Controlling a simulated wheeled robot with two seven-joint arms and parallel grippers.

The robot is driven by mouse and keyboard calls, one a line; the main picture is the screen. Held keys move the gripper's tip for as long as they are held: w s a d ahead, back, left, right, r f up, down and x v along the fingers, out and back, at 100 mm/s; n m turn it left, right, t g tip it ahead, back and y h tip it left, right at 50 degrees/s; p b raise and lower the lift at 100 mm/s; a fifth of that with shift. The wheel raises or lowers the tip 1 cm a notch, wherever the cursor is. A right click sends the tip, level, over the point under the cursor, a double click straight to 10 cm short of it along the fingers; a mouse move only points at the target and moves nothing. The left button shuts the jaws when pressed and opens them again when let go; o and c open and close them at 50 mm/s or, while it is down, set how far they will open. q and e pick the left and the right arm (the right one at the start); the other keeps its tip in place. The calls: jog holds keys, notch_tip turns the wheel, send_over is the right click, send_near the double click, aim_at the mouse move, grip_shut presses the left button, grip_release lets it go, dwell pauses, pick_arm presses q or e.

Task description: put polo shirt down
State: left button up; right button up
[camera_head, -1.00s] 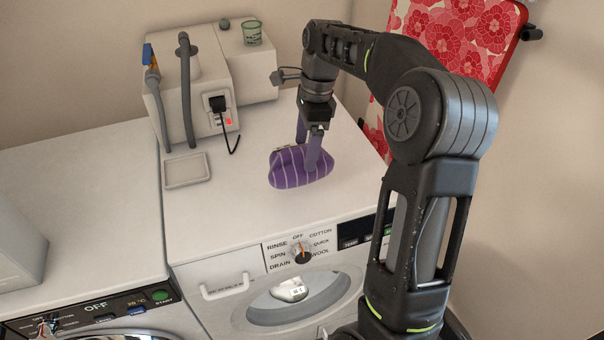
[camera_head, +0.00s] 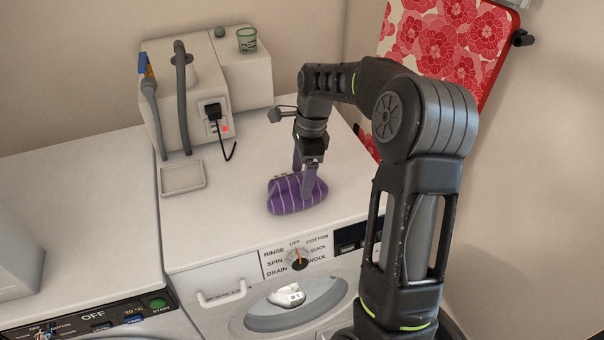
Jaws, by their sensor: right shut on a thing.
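The polo shirt (camera_head: 287,198) is a small folded purple bundle with pale stripes, low over the white top of the right washing machine (camera_head: 230,222). I cannot tell whether the shirt's underside touches the machine top. My left gripper is not in view.
A grey-white box unit with hoses and a black plug (camera_head: 212,112) stands behind left. A shallow tray (camera_head: 182,177) lies left of the shirt. The machine top around the shirt is clear.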

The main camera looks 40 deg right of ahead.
jog(key=o, duration=1.9)
jog(key=r+p, duration=0.1)
jog(key=r, duration=0.3)
jog(key=d+r+p, duration=0.1)
jog(key=r, duration=0.3)
jog(key=d+r+p, duration=0.1)
jog(key=r, duration=0.3)
